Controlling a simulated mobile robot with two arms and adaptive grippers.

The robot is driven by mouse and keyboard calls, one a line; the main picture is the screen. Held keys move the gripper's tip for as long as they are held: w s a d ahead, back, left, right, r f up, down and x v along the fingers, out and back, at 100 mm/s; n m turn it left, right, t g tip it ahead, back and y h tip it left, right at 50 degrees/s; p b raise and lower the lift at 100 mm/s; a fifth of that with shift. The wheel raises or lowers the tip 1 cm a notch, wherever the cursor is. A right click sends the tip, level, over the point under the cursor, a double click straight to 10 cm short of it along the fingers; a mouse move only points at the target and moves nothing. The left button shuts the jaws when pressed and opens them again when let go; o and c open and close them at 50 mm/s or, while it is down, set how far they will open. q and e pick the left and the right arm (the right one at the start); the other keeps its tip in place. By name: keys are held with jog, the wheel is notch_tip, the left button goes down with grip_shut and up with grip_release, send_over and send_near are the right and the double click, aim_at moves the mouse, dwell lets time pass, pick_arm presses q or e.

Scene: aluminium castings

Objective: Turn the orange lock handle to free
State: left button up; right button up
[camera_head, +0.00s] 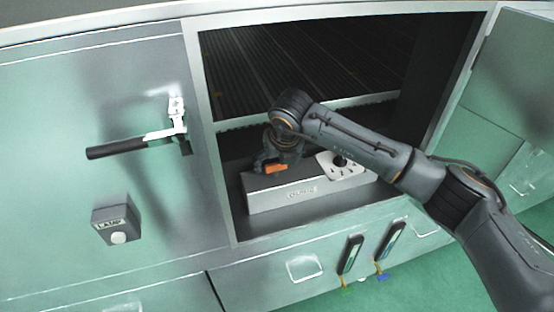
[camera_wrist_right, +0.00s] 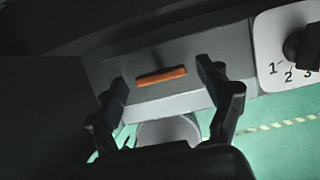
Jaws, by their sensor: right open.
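The orange lock handle (camera_head: 276,169) is a short bar on the grey box inside the open cabinet compartment. In the right wrist view the handle (camera_wrist_right: 161,76) lies nearly level, slightly raised at its right end. My right gripper (camera_head: 268,164) is at the left part of the box, at the handle. In the wrist view the right gripper (camera_wrist_right: 166,86) is open, with one finger to each side of the handle and a gap at both ends. I cannot tell its exact height over the handle. My left gripper does not show.
The grey box (camera_head: 310,199) carries a white dial plate (camera_head: 334,171) with a black knob, right of the handle. The compartment's frame (camera_head: 209,150) surrounds the box. A black lever (camera_head: 118,149) and a lamp box (camera_head: 116,221) sit on the left panel. An open door (camera_head: 512,100) stands right.

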jog(key=c, duration=1.2)
jog(key=shift+o, duration=0.2)
